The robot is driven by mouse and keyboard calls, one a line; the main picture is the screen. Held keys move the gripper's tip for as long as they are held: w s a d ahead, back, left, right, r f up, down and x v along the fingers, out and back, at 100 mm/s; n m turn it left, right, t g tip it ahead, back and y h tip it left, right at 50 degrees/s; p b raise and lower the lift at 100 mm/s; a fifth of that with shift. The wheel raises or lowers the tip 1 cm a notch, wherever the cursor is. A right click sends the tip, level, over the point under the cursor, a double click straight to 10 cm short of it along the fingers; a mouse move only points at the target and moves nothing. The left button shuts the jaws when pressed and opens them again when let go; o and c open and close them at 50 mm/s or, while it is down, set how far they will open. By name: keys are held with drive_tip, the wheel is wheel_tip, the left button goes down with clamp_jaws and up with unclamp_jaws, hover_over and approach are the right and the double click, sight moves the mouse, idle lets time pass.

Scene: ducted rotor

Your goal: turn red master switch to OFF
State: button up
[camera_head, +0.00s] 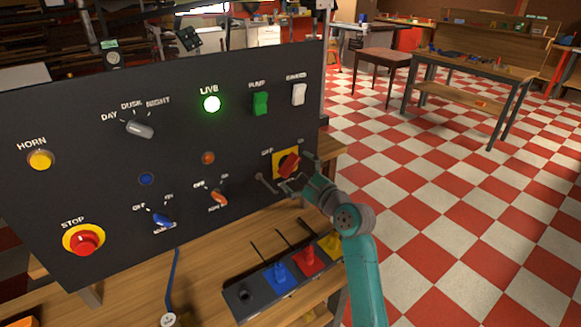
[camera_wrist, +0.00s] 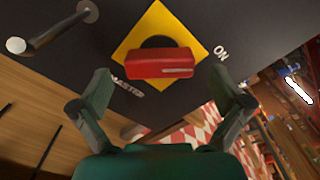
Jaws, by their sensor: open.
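The red master switch (camera_head: 289,165) sits on a yellow square plate (camera_head: 277,156) at the lower right of the black panel. Its handle points up to the right, toward the ON label, in the head view. In the wrist view, the red handle (camera_wrist: 160,63) lies across the yellow plate (camera_wrist: 146,28), with a white mark at its right end near the ON label (camera_wrist: 220,51). My gripper (camera_wrist: 165,92) is open, its fingers on either side of the handle and apart from it. In the head view, my gripper (camera_head: 298,180) is close in front of the switch and partly hides it.
A metal rod (camera_wrist: 52,31) sticks out of the panel left of the switch. The black panel (camera_head: 110,180) also carries a green LIVE lamp (camera_head: 211,104), a red STOP button (camera_head: 84,241) and several other controls. A tray of coloured pieces (camera_head: 262,297) lies below on the wooden bench.

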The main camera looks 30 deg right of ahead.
drive_tip(key=shift+w, duration=1.4)
drive_tip(key=c, duration=1.1)
